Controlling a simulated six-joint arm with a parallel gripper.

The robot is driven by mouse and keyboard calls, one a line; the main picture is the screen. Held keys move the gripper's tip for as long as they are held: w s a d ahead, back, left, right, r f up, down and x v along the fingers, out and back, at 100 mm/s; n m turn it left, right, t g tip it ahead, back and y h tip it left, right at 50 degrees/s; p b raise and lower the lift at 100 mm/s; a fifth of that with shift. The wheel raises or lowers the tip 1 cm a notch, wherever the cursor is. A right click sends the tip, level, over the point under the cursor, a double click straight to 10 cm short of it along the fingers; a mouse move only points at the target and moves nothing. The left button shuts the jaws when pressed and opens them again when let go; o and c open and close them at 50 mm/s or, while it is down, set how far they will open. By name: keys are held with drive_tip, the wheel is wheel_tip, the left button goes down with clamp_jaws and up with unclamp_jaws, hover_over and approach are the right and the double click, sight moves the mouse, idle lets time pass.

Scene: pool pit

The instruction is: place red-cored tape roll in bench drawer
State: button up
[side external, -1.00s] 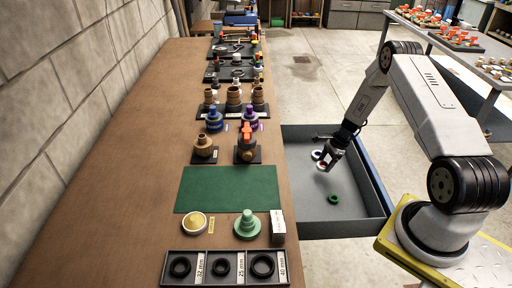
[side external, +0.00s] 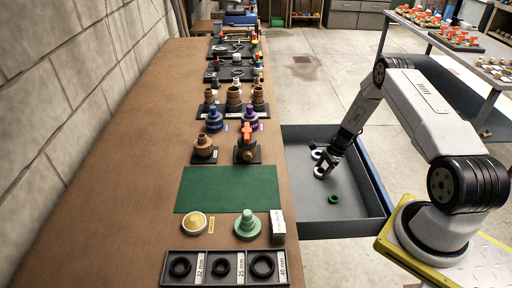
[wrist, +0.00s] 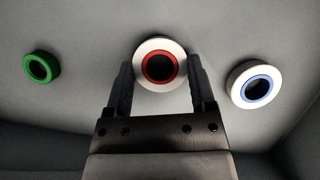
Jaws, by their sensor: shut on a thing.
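The red-cored tape roll (wrist: 160,86) is white with a red inner ring. In the wrist view it sits between my two fingers, which are shut on its sides. In the side view my gripper (side external: 325,169) is low inside the open bench drawer (side external: 308,205), with the roll at its tips. I cannot tell whether the roll touches the drawer floor. The drawer is grey and pulled out to the right of the bench.
A white roll with a blue core (wrist: 239,80) lies in the drawer, right of my gripper in the wrist view. A green ring (wrist: 29,61) lies to the left. Drawer walls surround the gripper. The bench (side external: 140,190) holds pipe fittings and a green mat (side external: 230,188).

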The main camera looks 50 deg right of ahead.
drive_tip(key=shift+f, duration=0.2)
drive_tip(key=o, duration=1.1)
drive_tip(key=shift+r, duration=0.2)
drive_tip(key=shift+v, duration=6)
drive_tip(key=shift+a+r, duration=0.1)
drive_tip(key=shift+a, duration=0.05)
